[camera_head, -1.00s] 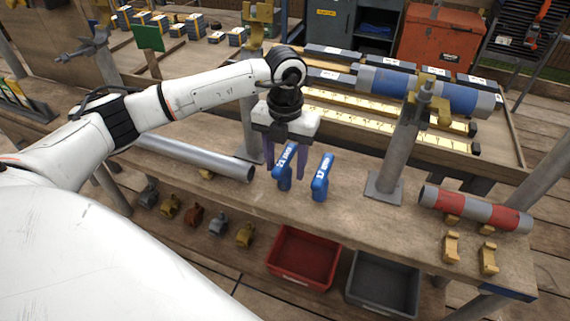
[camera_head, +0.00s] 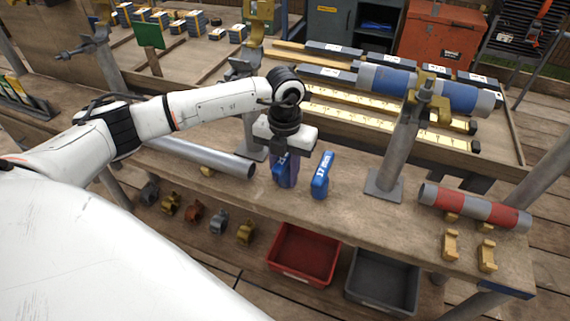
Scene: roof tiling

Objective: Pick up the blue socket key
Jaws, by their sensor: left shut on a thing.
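Two blue socket keys stand on the wooden bench in the middle of the head view. My left gripper (camera_head: 285,178) points down at the left blue socket key (camera_head: 281,170) and is shut on it. The fingers and palm hide part of this key. It appears still at bench level. The right blue socket key (camera_head: 321,175), with white lettering on its side, stands apart, just right of the gripper. My right gripper is not in view.
A grey pipe (camera_head: 200,157) lies left of the keys. A metal post (camera_head: 397,150) rises to their right, with a red and grey tube (camera_head: 474,208) beyond. A red bin (camera_head: 303,254) and a grey bin (camera_head: 383,283) sit below the bench's front edge.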

